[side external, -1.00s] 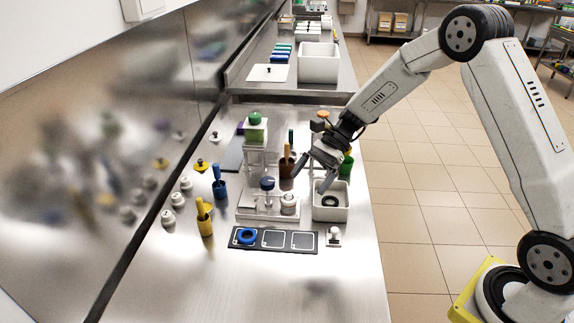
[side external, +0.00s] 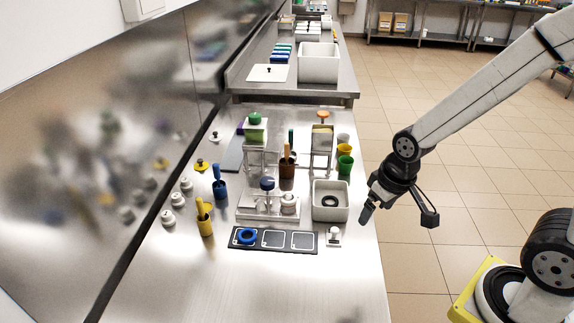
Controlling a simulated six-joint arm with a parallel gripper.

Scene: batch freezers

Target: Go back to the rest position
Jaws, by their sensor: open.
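My gripper (side external: 399,217) is open and empty. It hangs beyond the right edge of the steel counter (side external: 300,285), with its fingers spread. It is to the right of the white bin (side external: 331,214) and touches nothing. A black ring (side external: 330,200) lies inside the bin.
A black strip with square fields (side external: 274,240) holds a blue ring (side external: 246,236) in its left field. A small white stamp-like piece (side external: 333,236) stands beside it.

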